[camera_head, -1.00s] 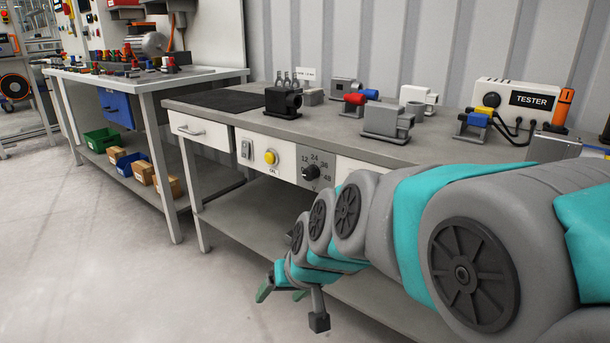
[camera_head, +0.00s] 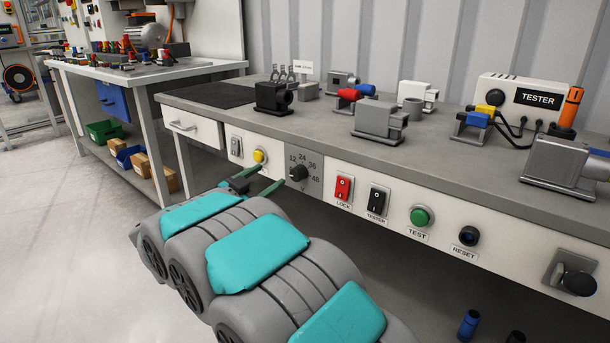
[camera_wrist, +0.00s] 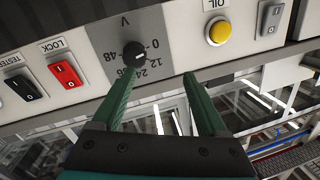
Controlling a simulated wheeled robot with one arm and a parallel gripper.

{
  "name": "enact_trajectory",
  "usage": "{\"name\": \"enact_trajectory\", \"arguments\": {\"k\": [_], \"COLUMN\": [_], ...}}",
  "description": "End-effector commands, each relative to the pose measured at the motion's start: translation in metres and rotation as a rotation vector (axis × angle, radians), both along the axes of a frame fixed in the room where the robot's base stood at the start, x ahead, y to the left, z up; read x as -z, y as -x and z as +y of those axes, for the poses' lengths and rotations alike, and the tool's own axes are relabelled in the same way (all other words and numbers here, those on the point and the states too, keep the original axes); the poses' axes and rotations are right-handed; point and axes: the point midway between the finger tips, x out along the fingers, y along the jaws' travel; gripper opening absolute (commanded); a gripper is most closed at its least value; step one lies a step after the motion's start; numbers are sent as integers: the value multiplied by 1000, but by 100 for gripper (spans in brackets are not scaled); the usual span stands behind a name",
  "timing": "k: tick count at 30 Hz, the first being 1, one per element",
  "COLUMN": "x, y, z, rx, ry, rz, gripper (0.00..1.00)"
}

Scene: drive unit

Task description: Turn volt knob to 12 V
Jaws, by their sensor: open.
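The black volt knob (camera_head: 299,173) sits on a grey dial plate on the bench front, with marks 12, 24, 36 and 48 around it. It also shows in the wrist view (camera_wrist: 134,54), where the picture is upside down. Its small white mark appears to point near 0, though it is small. My gripper (camera_head: 270,176) is open and empty in front of the panel, to the left of the knob. In the wrist view my gripper (camera_wrist: 160,77) has its left fingertip just below the knob, over part of the numbers. The knob is not between the fingers.
A yellow button (camera_head: 259,156) is left of the dial. A red LOCK switch (camera_head: 344,189), a black TESTER switch (camera_head: 378,200) and a green TEST button (camera_head: 420,217) are to its right. The bench top (camera_head: 340,145) juts over the panel.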

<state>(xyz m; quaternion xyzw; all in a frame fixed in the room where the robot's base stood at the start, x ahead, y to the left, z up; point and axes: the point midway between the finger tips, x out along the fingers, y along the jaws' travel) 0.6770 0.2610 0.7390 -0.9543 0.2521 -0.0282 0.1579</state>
Motion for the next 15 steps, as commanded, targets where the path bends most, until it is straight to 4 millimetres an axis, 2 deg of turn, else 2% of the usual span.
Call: {"name": "enact_trajectory", "arguments": {"k": [3, 7, 11, 15], "x": [12, 17, 17, 16], "y": [19, 27, 20, 3], "z": [0, -4, -12, -26], "rx": [97, 146, 156, 158], "ry": [36, 53, 56, 55], "rz": [3, 5, 5, 4], "gripper": [76, 76, 76, 76]}}
